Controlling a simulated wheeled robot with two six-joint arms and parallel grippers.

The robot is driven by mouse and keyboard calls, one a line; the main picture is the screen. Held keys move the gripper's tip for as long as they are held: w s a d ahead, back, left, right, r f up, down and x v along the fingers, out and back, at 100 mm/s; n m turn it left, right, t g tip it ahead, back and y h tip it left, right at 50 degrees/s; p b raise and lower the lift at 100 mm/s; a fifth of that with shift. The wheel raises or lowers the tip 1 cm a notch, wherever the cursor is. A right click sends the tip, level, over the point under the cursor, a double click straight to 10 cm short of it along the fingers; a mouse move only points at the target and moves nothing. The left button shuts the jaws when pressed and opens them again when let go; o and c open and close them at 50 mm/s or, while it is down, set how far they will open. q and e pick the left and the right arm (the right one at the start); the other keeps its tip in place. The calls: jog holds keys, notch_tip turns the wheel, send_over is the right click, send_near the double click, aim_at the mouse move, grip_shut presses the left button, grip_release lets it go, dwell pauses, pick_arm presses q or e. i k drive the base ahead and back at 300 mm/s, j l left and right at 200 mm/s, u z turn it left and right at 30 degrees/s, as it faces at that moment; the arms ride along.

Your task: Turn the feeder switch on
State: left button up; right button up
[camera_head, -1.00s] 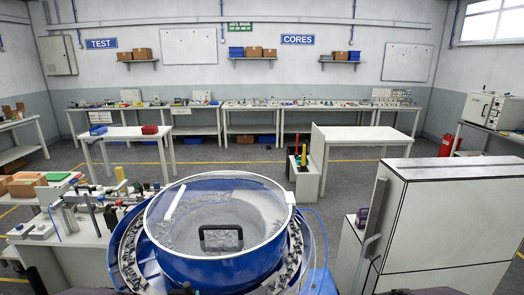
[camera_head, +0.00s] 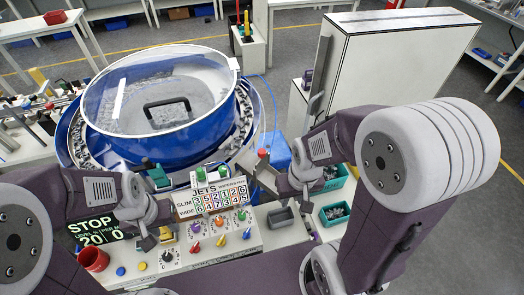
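The control panel (camera_head: 215,221) stands in front of the blue feeder bowl (camera_head: 205,135). Its sloped face carries a JETS label, a number chart, several coloured knobs and a black knob (camera_head: 167,256) at lower left. I cannot tell which control is the feeder switch or how it is set. A black display (camera_head: 90,229) left of the panel reads STOP. My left gripper (camera_head: 156,228) is close to the panel's left side, its fingers apart and empty.
A clear lid with a black handle (camera_head: 166,103) covers the bowl. A red cup (camera_head: 93,259) stands at the front left. Green bins (camera_head: 335,213) and a grey tray (camera_head: 280,217) lie to the right of the panel. A large white cabinet (camera_head: 390,60) stands behind my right arm.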

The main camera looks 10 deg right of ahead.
aim_at(195, 248)
jog(key=u, duration=0.9)
jog(key=k+j+z, duration=0.25)
jog(key=k, duration=0.05)
